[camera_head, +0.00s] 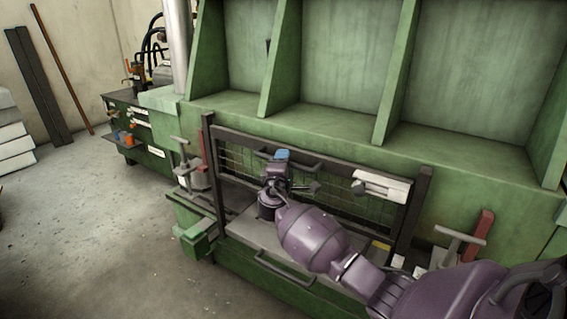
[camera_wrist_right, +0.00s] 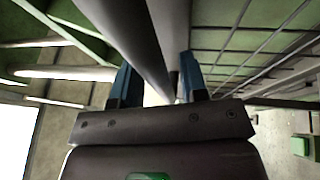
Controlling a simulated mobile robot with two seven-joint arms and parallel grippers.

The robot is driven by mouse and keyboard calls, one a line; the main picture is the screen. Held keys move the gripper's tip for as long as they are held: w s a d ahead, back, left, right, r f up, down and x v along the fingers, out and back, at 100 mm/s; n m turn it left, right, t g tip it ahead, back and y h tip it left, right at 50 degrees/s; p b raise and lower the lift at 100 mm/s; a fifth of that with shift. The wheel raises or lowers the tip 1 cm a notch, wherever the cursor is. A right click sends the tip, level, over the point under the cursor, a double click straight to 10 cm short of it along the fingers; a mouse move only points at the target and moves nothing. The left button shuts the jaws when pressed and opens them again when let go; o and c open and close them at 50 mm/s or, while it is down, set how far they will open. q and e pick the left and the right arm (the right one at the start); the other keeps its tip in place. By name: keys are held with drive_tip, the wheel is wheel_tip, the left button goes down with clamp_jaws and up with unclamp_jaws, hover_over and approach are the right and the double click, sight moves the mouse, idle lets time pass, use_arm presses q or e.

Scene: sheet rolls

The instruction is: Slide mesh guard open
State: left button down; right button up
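The mesh guard (camera_head: 340,202) is a dark-framed wire panel on the front of the green machine. Its mesh also shows in the wrist view (camera_wrist_right: 245,45). A dark bar handle (camera_head: 306,166) sits along its upper part. My right gripper (camera_head: 283,156), with blue fingertips, is at the left part of this handle. In the wrist view the two blue fingers (camera_wrist_right: 158,84) stand apart with a dark bar (camera_wrist_right: 135,40) running between them. A gap shows beside the bar, so the gripper looks open around it. My left gripper is not in view.
The green machine (camera_head: 330,118) has open bays above the guard. A white latch-like block (camera_head: 382,186) is at the guard's upper right. A lower handle (camera_head: 285,272) sits below. A tool bench (camera_head: 140,130) stands at the left. The floor (camera_head: 90,220) at left is clear.

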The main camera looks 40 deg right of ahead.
drive_tip(key=shift+a+f, duration=0.1)
drive_tip(key=v, duration=1)
drive_tip(key=shift+s+a, duration=0.15)
drive_tip(key=shift+s, duration=0.15)
idle(0.4)
